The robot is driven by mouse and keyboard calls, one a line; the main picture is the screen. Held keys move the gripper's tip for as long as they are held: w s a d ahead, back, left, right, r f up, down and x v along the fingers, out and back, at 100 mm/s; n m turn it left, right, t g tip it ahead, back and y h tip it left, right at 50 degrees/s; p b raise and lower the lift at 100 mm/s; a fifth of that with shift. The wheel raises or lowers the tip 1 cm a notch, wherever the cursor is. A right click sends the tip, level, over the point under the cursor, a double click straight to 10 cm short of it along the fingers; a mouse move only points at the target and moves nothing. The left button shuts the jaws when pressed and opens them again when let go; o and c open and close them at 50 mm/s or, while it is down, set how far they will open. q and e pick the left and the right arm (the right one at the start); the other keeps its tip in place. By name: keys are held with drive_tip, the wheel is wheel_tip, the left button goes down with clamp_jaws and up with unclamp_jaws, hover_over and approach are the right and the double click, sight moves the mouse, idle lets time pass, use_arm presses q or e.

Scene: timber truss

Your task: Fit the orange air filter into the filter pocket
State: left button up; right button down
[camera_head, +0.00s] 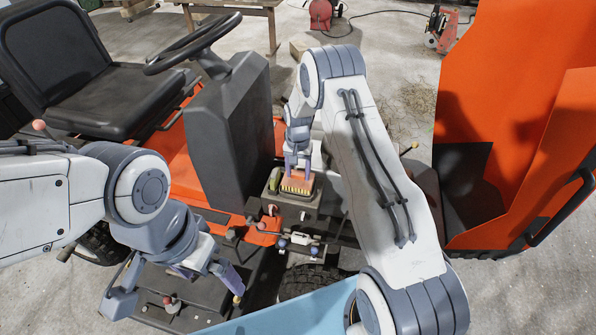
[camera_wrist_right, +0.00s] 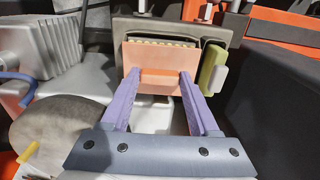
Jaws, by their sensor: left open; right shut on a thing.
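The orange air filter (camera_head: 298,181) has a flat orange face and a pale pleated edge. It also shows in the right wrist view (camera_wrist_right: 155,52). My right gripper (camera_head: 298,166) is shut on it, with purple fingers (camera_wrist_right: 159,75) at its near edge. The filter is at the mouth of the grey filter pocket (camera_wrist_right: 222,30), whose housing (camera_head: 306,206) sits on the engine. The pleats show along the filter's far edge, in front of the pocket opening. How deep it sits, I cannot tell. My left gripper (camera_head: 178,290) is open and empty, low at the left.
A green and white latch-like part (camera_wrist_right: 213,68) stands beside the pocket. The black steering column (camera_head: 228,140) rises left of the pocket. The raised orange hood (camera_head: 520,110) stands at the right. A finned grey engine part (camera_wrist_right: 40,45) lies left in the right wrist view.

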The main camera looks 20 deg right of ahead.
drive_tip(key=shift+f+b, duration=0.5)
drive_tip(key=shift+f, duration=0.3)
drive_tip(key=shift+c, duration=0.3)
unclamp_jaws()
drive_tip(key=shift+r, duration=0.1)
wheel_tip(320, 180, up, 10)
drive_tip(key=shift+r, duration=0.2)
